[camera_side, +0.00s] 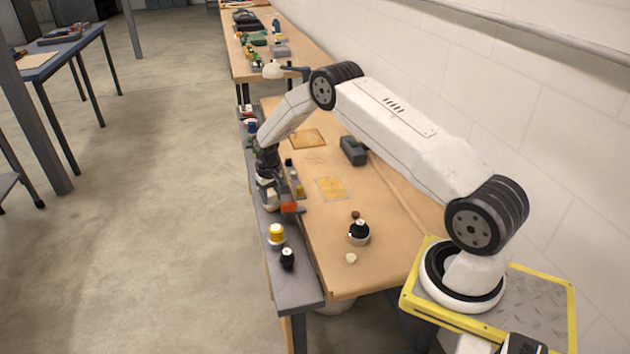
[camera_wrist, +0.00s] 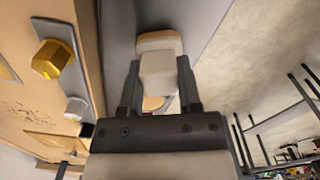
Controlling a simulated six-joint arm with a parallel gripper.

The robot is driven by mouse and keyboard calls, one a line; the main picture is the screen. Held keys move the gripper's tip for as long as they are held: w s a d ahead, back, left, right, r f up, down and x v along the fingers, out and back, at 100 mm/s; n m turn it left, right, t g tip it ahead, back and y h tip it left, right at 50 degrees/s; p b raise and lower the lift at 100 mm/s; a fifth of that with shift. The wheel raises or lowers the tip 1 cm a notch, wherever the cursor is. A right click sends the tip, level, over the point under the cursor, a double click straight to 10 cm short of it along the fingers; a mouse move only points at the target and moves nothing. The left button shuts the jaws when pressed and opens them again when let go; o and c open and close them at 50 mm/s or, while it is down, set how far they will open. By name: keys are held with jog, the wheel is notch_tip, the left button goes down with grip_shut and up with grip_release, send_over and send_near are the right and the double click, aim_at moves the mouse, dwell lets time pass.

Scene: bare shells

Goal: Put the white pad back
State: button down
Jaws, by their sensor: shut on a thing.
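My gripper (camera_wrist: 158,72) is shut on the white pad, a pale block (camera_wrist: 158,80) between its two fingers in the wrist view. Behind the pad is a tan, pale-edged piece (camera_wrist: 158,38) on the grey ledge; the pad covers part of it. I cannot tell whether pad and piece touch. In the side view my gripper (camera_side: 269,188) points down over the grey ledge along the bench's left edge. The pad (camera_side: 271,198) is small and partly hidden there.
A grey strip (camera_wrist: 68,38) with a gold hexagonal piece (camera_wrist: 50,58) and a silver one (camera_wrist: 75,108) lies beside my gripper. An orange-ended piece (camera_side: 289,207) is close by. A yellow-topped knob (camera_side: 276,233) and a black knob (camera_side: 287,258) stand nearer on the ledge.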

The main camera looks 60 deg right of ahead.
aim_at(270, 194)
jog(key=shift+f, duration=0.1)
jog(key=shift+c, duration=1.4)
grip_release()
notch_tip(270, 194, up, 12)
jog(key=shift+a+r, duration=0.1)
jog(key=shift+r, duration=0.1)
jog(key=s+a+r+n+t, duration=0.1)
jog(key=s+a+r+n, duration=0.1)
jog(key=s+a, duration=0.7)
jog(key=s+a+r+n+t, duration=0.1)
jog(key=s+a+r, duration=0.3)
jog(key=s+a, duration=0.6)
jog(key=s+n, duration=0.1)
jog(key=s, duration=0.4)
jog(key=shift+s+r+t, duration=0.15)
jog(key=shift+s+t, duration=0.15)
jog(key=shift+s, duration=0.1)
